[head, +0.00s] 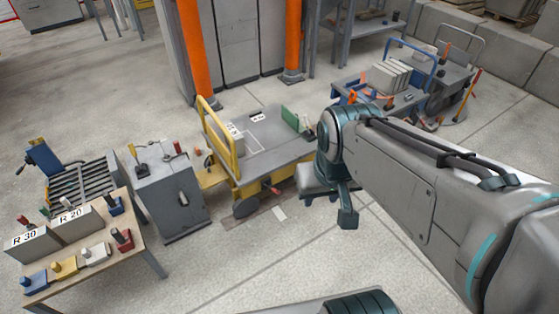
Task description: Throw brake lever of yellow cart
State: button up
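The yellow cart (238,168) stands left of centre, with a grey deck, a yellow push handle at its left end and a small green panel at its right. A small red-handled lever (271,189) sits low on its near side, above the floor; it looks like the brake lever, but its exact position is too small to read. My gripper (346,216) hangs from my arm to the right of the cart, apart from that lever. Its fingers are too small and dark to tell open from shut. My arm hides part of the area right of the cart.
A grey cabinet (172,201) with levers on top stands left of the cart. A wooden table (113,265) with labelled blocks is at lower left. Blue carts (402,103) stand at upper right. Orange posts (294,38) rise behind. Floor in front of the yellow cart is mostly clear.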

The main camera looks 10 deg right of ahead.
aim_at(274, 190)
jog(key=z, duration=0.25)
jog(key=i, duration=1.2)
jog(key=z, duration=0.15)
